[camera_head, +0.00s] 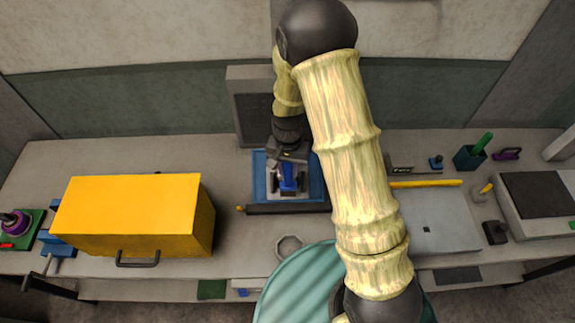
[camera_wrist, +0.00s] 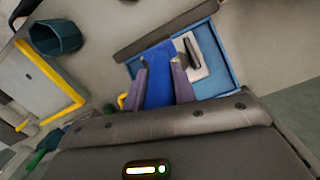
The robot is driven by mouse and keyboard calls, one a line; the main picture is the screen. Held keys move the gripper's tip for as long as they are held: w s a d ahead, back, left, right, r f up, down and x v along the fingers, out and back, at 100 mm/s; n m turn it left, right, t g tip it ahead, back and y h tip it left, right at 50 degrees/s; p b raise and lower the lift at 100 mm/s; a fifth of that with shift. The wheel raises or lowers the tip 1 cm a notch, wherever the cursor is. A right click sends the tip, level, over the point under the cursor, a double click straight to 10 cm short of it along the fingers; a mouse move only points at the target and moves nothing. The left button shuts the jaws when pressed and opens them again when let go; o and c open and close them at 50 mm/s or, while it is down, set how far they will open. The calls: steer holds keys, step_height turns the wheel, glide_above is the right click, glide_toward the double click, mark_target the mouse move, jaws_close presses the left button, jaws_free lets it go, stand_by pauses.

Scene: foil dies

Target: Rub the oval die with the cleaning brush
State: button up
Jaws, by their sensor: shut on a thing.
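My gripper (camera_head: 288,187) is over the blue-rimmed tray (camera_head: 260,180) at the middle of the bench. It is shut on a blue object (camera_wrist: 160,75), likely the cleaning brush, which sits between the two fingers in the wrist view. The blue object (camera_head: 288,177) also shows in the head view. Its lower end and any bristles are hidden. In the wrist view, a pale plate with a dark elongated piece (camera_wrist: 193,54) lies in the tray, beside the blue object. I cannot tell whether this piece is the oval die, or whether the blue object touches anything.
A large yellow box (camera_head: 125,215) with a handle stands left of the tray. Right are a yellow bar (camera_head: 425,183), a grey flat panel (camera_head: 438,225) and a dark teal cup (camera_head: 469,158). A grey upright block (camera_head: 247,105) stands behind.

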steer(key=shift+r, duration=0.1)
steer(key=shift+s+r+p, duration=0.35)
steer(key=shift+r+p, duration=0.1)
steer(key=shift+r, duration=0.2)
steer(key=shift+s+r+p, duration=0.35)
steer(key=shift+r+p, duration=0.1)
steer(key=shift+r, duration=0.2)
steer(key=shift+s, duration=0.15)
steer(key=shift+f, duration=0.2)
steer(key=shift+w+f+b, duration=0.65)
steer(key=shift+f+b, duration=0.1)
steer(key=shift+f, duration=0.3)
steer(key=shift+w+f+b, duration=0.7)
steer(key=shift+f, duration=0.4)
steer(key=shift+w+f+b, duration=0.65)
steer(key=shift+f+b, duration=0.1)
steer(key=shift+f, duration=0.3)
steer(key=shift+w+f+b, duration=0.3)
steer(key=shift+f+b, duration=0.1)
steer(key=shift+f, duration=0.25)
steer(key=shift+d+r, duration=0.1)
